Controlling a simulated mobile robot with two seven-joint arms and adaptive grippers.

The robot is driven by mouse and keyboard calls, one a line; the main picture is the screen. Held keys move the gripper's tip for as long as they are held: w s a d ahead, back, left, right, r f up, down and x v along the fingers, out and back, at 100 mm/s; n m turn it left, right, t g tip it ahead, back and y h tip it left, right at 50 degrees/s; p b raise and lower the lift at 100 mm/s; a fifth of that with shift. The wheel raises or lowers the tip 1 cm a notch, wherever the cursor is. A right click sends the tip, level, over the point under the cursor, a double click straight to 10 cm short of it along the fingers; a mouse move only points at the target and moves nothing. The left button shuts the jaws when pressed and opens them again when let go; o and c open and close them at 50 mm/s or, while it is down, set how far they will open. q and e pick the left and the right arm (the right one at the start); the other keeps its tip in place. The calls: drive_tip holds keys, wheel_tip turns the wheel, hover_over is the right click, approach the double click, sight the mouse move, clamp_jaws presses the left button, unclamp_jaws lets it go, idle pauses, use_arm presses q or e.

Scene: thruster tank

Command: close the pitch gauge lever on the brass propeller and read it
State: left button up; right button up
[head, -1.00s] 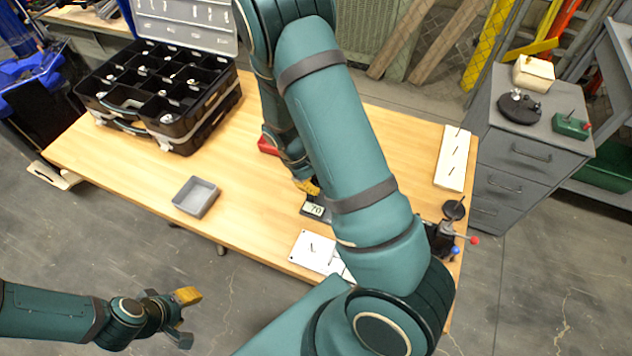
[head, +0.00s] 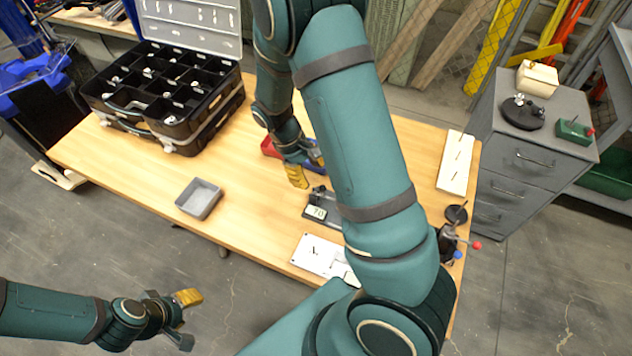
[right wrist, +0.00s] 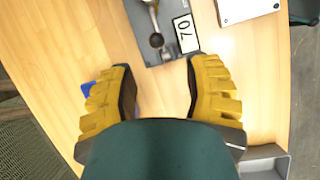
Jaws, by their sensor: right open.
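The pitch gauge is a dark grey plate with a pale display reading 70, on the table in the head view (head: 326,220). In the right wrist view the gauge plate (right wrist: 135,17) carries the display (right wrist: 185,33) and a dark rounded part on a thin metal rod (right wrist: 156,40), perhaps the lever. I cannot make out a brass propeller. My right gripper (head: 308,167) is open and empty, just behind the gauge and apart from it; its yellow fingers show in the right wrist view (right wrist: 158,72). My left gripper (head: 183,318) is open and empty, off the table's front edge.
A grey tray (head: 190,211) stands left of the gauge, a white plate (head: 310,257) in front of it. Red (head: 268,147) and blue (right wrist: 88,88) items lie by the right gripper. A black organiser case (head: 200,135) fills the back left. A small stand (head: 446,240) is at right.

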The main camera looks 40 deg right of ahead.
drive_tip(key=v, duration=0.6)
idle(0.5)
